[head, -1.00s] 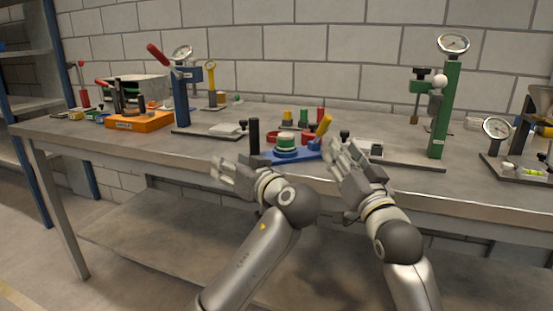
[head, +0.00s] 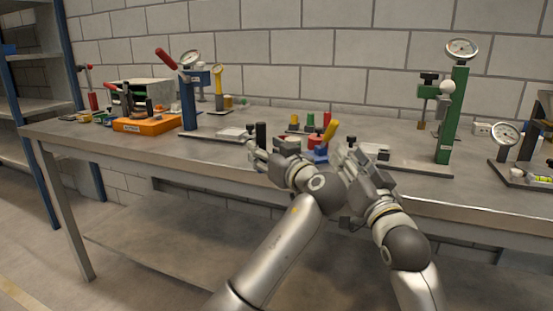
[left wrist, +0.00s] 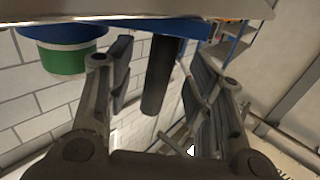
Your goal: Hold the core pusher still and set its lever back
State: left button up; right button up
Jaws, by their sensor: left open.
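The core pusher has a blue base (head: 321,157), a black upright post (head: 261,131) at its left and a yellow lever handle (head: 331,129) tilted up at its right. My left gripper (head: 256,152) is at the post and hides much of the base. In the left wrist view, the open fingers of my left gripper (left wrist: 158,62) stand on either side of the black post (left wrist: 157,80); contact is not clear. A green and white core (left wrist: 68,52) sits beside it. My right gripper (head: 346,152) is just below and right of the yellow handle; its finger opening is unclear.
A blue press (head: 188,100) stands left of the pusher and a green press (head: 451,115) right of it. An orange block (head: 146,123) and a dial gauge stand (head: 505,134) are farther out. Several coloured pegs (head: 310,121) stand behind the pusher. The table's front edge runs below.

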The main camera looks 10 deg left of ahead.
aim_at(333, 134)
pick_arm(q)
jog(key=shift+x, duration=1.6)
grip_shut()
pick_arm(e)
jog(key=shift+o, duration=0.6)
jog(key=shift+w+d+r+n+g, duration=0.4)
jog(key=shift+w+d+n, duration=0.1)
jog(key=shift+n, duration=0.1)
jog(key=n+g, duration=0.1)
jog(key=d+r+n+g+y, duration=0.1)
jog(key=n, duration=0.1)
jog(key=d+r+n+g+y, duration=0.1)
jog(key=shift+w+r+n, duration=0.15)
jog(key=shift+w+n, duration=0.1)
jog(key=shift+n, duration=0.05)
jog(key=shift+w+a+r+n+g+y, duration=0.15)
jog(key=shift+w+a+r+n+g, duration=0.25)
jog(key=shift+w+a, duration=0.85)
jog(key=shift+w+a+r+n+g+y, duration=0.15)
jog(key=shift+w+a+n, duration=0.3)
jog(key=shift+w+a, duration=0.8)
jog(key=shift+w+a+r+n+g+y, duration=0.1)
jog(key=shift+w+a+r+n+g, duration=0.3)
jog(key=shift+w+a, duration=0.85)
